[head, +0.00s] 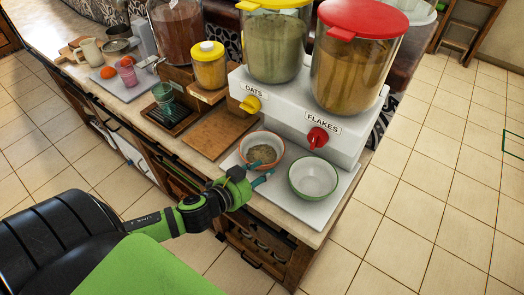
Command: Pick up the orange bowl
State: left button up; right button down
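The orange bowl (250,149), pale inside with an orange rim, stands upright on a white board below the dispenser marked OATS. It holds some brownish, grainy food. My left gripper (261,170) is at the bowl's near side. Its two teal fingers are apart, close to the near rim, and partly cover it. I cannot tell whether a finger touches the bowl. My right gripper is not in view.
A green-rimmed bowl (313,178) stands just right of the orange bowl. Behind are the white dispenser base (345,145) with its yellow and red knobs. A wooden board (218,133) lies to the left. The counter's front edge is close under my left gripper.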

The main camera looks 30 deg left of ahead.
aim_at(274, 165)
pick_arm(q)
jog(key=shift+p+x, duration=0.45)
jog(key=shift+x, duration=3.05)
jog(key=shift+r, duration=0.1)
grip_shut()
